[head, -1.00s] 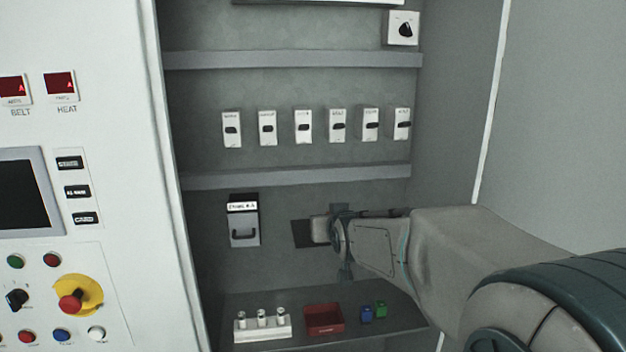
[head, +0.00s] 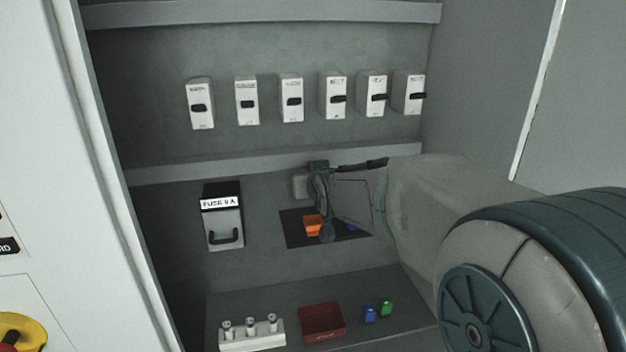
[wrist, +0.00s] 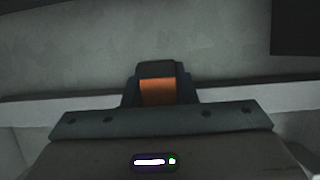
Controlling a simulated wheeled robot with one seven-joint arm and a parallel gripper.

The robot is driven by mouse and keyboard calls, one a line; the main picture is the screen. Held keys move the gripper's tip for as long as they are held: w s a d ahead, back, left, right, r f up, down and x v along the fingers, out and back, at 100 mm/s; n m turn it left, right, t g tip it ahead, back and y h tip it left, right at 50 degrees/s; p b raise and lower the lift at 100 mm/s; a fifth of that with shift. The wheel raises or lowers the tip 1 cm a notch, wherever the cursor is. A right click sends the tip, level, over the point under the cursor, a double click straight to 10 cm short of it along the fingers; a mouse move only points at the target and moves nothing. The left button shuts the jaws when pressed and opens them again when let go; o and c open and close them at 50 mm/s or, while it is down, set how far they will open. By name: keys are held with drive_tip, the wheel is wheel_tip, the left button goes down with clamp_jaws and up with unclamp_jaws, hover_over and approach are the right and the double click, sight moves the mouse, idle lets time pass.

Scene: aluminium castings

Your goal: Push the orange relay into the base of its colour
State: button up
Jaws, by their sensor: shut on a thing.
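The orange relay (wrist: 158,92) is between the fingers of my gripper (wrist: 158,78), which is shut on it, in the wrist view. In the head view my gripper (head: 301,187) is beside the back wall, just above a black panel (head: 294,237). The relay is hidden behind the gripper and wrist there. An orange base (head: 313,226) shows on the black panel, just below my gripper. A blue base (head: 353,228) on the same panel is partly covered by my wrist. The held relay looks apart from the orange base.
A fuse box (head: 223,220) is on the wall left of the panel. A grey rail (head: 240,165) crosses just above my gripper.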

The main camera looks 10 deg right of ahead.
drive_tip(key=shift+b, duration=0.35)
drive_tip(key=shift+s+f+b, duration=0.1)
drive_tip(key=shift+f+b, duration=0.2)
drive_tip(key=b, duration=0.5)
hover_over(313, 222)
wheel_tip(313, 222, down, 5)
drive_tip(key=shift+f, duration=0.1)
drive_tip(key=shift+b, duration=1.05)
idle(0.9)
drive_tip(key=shift+f+b, duration=1.25)
drive_tip(key=shift+r, duration=0.25)
drive_tip(key=shift+a+r+p, duration=0.1)
drive_tip(key=shift+r+p, duration=0.35)
drive_tip(key=shift+r, duration=0.15)
drive_tip(key=shift+b, duration=0.9)
idle(1.5)
